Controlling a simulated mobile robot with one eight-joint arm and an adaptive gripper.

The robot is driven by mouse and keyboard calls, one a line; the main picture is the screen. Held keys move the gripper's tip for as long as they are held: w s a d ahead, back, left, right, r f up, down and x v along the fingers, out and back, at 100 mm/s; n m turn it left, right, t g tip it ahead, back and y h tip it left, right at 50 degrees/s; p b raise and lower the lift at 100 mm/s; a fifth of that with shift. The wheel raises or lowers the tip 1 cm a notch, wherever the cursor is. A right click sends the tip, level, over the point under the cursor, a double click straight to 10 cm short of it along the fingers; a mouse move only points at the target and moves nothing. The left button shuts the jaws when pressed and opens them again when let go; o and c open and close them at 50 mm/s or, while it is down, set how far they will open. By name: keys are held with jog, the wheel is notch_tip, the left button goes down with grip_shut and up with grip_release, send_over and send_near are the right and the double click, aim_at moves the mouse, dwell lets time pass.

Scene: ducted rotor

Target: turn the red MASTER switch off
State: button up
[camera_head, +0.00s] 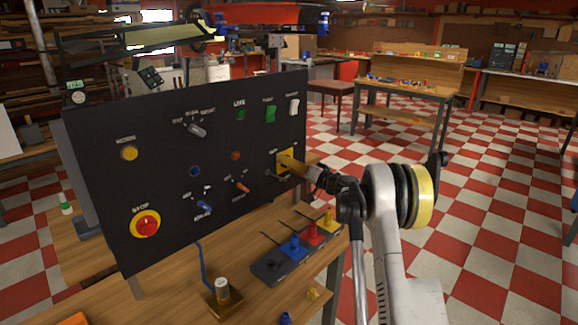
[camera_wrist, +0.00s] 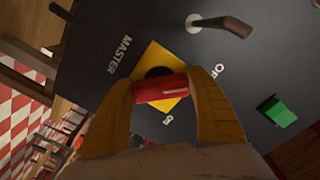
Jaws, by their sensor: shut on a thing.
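The red MASTER switch handle (camera_wrist: 160,88) sits on a yellow square plate (camera_wrist: 162,62) with a dark round hub behind it. The word MASTER is printed beside the plate, with OFF and ON labels near its other edges. My gripper (camera_wrist: 161,90) has its two yellow-orange fingers closed on either side of the red handle. In the head view my gripper (camera_head: 289,163) reaches the right part of the black upright panel (camera_head: 110,180) from the right. There the fingers hide the handle, and only part of the yellow plate (camera_head: 284,153) shows.
A lever (camera_wrist: 232,27) on a pale round base and a green switch (camera_wrist: 278,112) are near the plate. A red STOP button (camera_head: 147,225) is at the panel's lower left. Coloured control boxes (camera_head: 271,266) stand on the wooden bench below. Open checkered floor lies right.

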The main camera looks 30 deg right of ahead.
jog(key=o, duration=1.2)
jog(key=v, duration=1.2)
jog(key=s+a+r+n+g, duration=0.15)
jog(key=s+a, duration=0.25)
jog(key=a, duration=0.4)
jog(key=s+a+r+g, duration=0.3)
jog(key=s+a, duration=0.1)
jog(key=a, duration=0.4)
jog(key=s+a+r+n+g, duration=0.1)
jog(key=s+a+r+g, duration=0.15)
jog(key=s+a, duration=0.4)
jog(key=s+a+f+g+h, duration=0.1)
jog(key=s+a+f+h, duration=0.1)
jog(key=s, duration=0.6)
jog(key=s+a+f+n+g+h, duration=0.1)
jog(key=s+a+f+h, duration=0.1)
jog(key=s, duration=0.6)
jog(key=s+a+f+n+h, duration=0.1)
jog(key=s+a+f+h, duration=0.1)
jog(key=s, duration=0.6)
jog(key=shift+s+a+f+g, duration=0.1)
jog(key=shift+s+f+g, duration=0.2)
jog(key=shift+s+g, duration=0.1)
